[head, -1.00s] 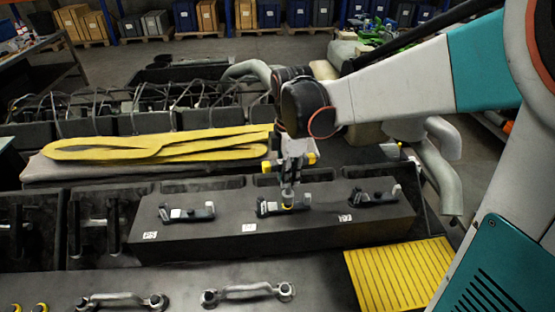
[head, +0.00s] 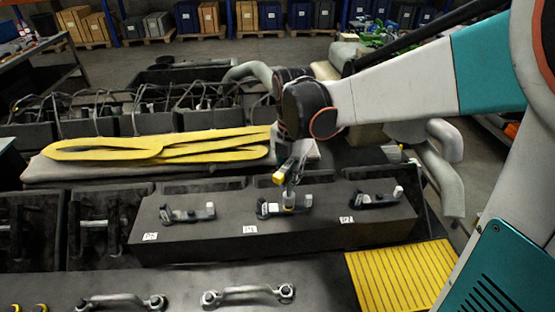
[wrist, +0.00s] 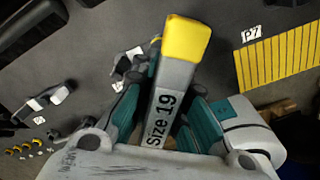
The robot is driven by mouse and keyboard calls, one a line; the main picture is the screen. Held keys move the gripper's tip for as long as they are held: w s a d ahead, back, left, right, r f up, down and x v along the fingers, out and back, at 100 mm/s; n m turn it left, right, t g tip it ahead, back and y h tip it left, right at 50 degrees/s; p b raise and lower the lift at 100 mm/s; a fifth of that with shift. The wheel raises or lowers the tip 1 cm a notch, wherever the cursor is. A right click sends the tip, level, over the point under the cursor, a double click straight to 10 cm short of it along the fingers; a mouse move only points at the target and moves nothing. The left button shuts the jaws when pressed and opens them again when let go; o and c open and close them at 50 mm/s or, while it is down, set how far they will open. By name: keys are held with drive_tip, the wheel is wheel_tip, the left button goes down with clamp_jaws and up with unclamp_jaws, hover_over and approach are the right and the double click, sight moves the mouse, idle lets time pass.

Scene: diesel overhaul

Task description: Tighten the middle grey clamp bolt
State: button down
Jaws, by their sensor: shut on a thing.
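Three clamps lie in a row on a dark block (head: 330,236): the left clamp (head: 185,213), the middle clamp (head: 268,209) and the right clamp (head: 376,198). My gripper (head: 293,163) is above the middle clamp, shut on a grey tool marked "Size 19" (wrist: 166,105) with a yellow end (wrist: 187,39). The tool's yellow end also shows in the head view (head: 279,179). The tool's lower part reaches down to the right half of the middle clamp. The bolt there is mostly hidden, and I cannot tell how the tool sits on it.
A yellow ribbed mat (head: 398,277) lies at the front right. Metal handles (head: 247,293) stand on the front surface. Yellow straps (head: 150,147) lie behind the block, with cabled engine parts (head: 130,115) further back. A grey pipe (head: 438,175) stands at the right.

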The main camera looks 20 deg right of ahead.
drive_tip(key=n, duration=0.3)
drive_tip(key=shift+n, duration=2.2)
drive_tip(key=shift+f, duration=0.15)
